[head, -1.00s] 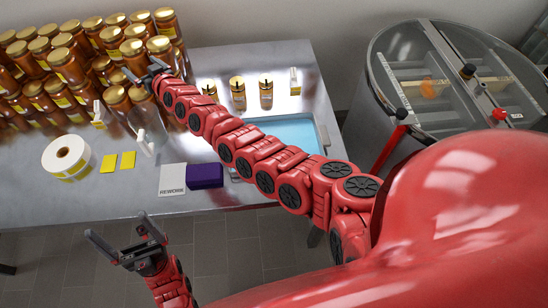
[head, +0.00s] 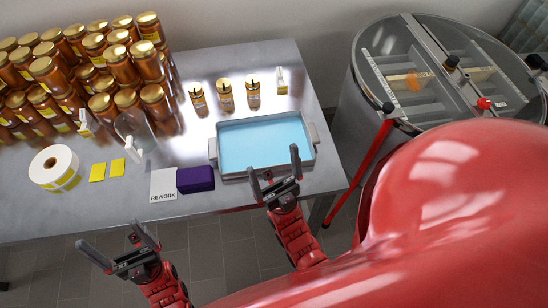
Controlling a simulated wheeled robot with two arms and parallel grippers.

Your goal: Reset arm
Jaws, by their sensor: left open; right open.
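My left gripper (head: 120,245) is open and empty, in front of the steel table's front edge at the lower left. My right gripper (head: 276,172) is open and empty, its fingers pointing up at the front rim of the blue tray in the picture. Whether it touches the tray I cannot tell. Both forearms are folded in low near my red body.
The steel table (head: 120,215) holds stacked amber jars (head: 120,65), a label roll (head: 54,167), yellow labels (head: 107,170), a REWORK card (head: 163,184), a purple block (head: 195,179), a blue-bottomed tray (head: 265,142) and three small jars (head: 225,95). A round glass-topped tank (head: 430,75) stands right.

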